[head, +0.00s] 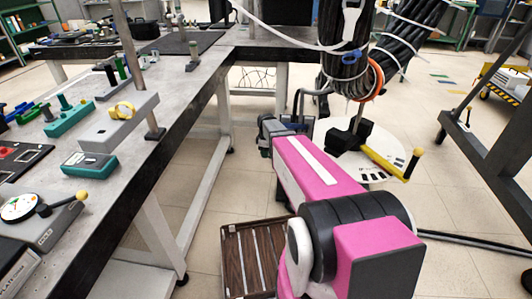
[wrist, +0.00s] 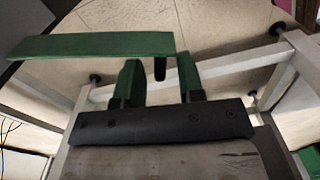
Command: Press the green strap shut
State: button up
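A flat green strap (wrist: 95,46) runs across the upper left of the wrist view, with a short dark piece (wrist: 160,68) near its right end. My gripper (wrist: 160,64) shows two green-sided fingers standing apart on a dark bar, with nothing clearly held between them. The strap lies just above the left fingertip in the picture; I cannot tell whether they touch. In the head view my gripper (head: 268,135) is a small dark shape at the far end of my pink arm, left of a black cable bundle (head: 345,72). I cannot make out the green strap there.
The cable bundle carries a blue band (head: 351,57) and an orange band (head: 376,80). A long grey workbench (head: 190,85) with tools stands at the left. A white round base (head: 335,130) with a yellow bar (head: 385,163) is beyond my arm.

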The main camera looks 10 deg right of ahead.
grip_shut()
jog(key=shift+s+d+n, duration=0.55)
jog(key=shift+n, duration=0.15)
jog(key=s+d+n, duration=0.1)
jog(key=d+n, duration=0.8)
jog(key=d, duration=0.7)
jog(key=shift+s+d+n, duration=0.15)
jog(key=shift+s+n, duration=0.05)
jog(key=shift+n, duration=0.1)
jog(key=shift+s, duration=0.1)
